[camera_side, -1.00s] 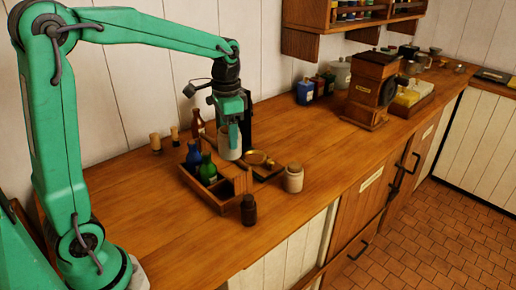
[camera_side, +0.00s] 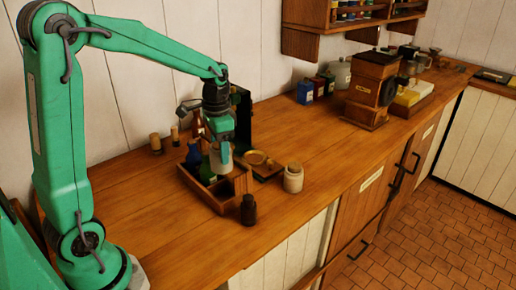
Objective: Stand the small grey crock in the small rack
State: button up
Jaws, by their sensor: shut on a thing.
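My gripper (camera_side: 220,143) is shut on the small grey crock (camera_side: 221,161) and points down. The crock is upright over the small wooden rack (camera_side: 214,202), above its rear right part. I cannot tell whether the crock's base is inside a compartment or just above it. A blue bottle (camera_side: 193,155) and a green bottle (camera_side: 207,171) stand in the rack's left part, the green one partly hidden by the crock. The front compartment looks dark and empty.
A dark brown jar (camera_side: 249,210) stands close to the rack's front right. A cream crock with a lid (camera_side: 293,178) and a scale with a brass pan (camera_side: 256,158) are to the right. A brown bottle (camera_side: 197,125) stands behind. The counter's front left is clear.

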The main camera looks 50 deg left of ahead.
jog(key=shift+f, duration=5.65)
jog(key=shift+f, duration=0.1)
jog(key=o, duration=1.1)
notch_tip(320, 180, up, 12)
jog(key=shift+r, duration=0.1)
